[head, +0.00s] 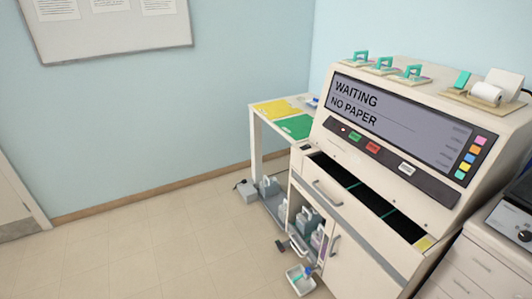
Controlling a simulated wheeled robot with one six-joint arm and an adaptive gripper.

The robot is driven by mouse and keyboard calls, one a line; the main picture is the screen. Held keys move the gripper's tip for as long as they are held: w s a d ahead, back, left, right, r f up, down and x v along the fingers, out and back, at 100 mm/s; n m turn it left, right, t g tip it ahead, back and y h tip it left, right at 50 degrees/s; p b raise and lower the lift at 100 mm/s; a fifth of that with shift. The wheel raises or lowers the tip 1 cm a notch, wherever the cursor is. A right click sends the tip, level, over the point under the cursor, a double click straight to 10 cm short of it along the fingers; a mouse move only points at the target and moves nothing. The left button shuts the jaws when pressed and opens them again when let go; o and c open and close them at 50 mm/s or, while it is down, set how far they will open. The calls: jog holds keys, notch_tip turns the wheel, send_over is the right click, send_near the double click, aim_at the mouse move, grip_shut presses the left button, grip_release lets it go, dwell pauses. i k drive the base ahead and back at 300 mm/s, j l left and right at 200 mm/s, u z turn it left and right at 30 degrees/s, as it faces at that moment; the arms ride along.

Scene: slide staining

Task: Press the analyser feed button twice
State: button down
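The analyser (440,165) is a large cream machine on the right with a sloped front. Its grey screen (400,118) reads "WAITING" and "NO PAPER". On the dark strip below the screen are a green button (355,136), a red button (373,148) and a white button (406,169). Their labels are too small to read, so I cannot tell which is the feed button. A white paper roll (487,93) sits on top at the right. My gripper is not in view.
A side table with a yellow mat (277,109) and a green mat (295,126) stands left of the analyser. Grey containers (308,222) stand low in the cabinet. A small white tray (301,281) is low in front. A drawer unit (480,265) stands at right. The left floor is clear.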

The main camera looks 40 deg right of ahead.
aim_at(405, 167)
jog(key=i+j+u, duration=0.1)
jog(key=i+u, duration=0.2)
jog(key=i, duration=0.65)
jog(key=i+l+u, duration=0.1)
jog(key=i+u, duration=0.15)
jog(key=i, duration=0.7)
jog(key=i+j, duration=0.1)
jog(key=i, duration=0.4)
jog(key=i+j, duration=0.1)
jog(key=i, duration=0.45)
jog(key=i+j, duration=0.1)
jog(key=i, duration=0.4)
jog(key=z, duration=3.85)
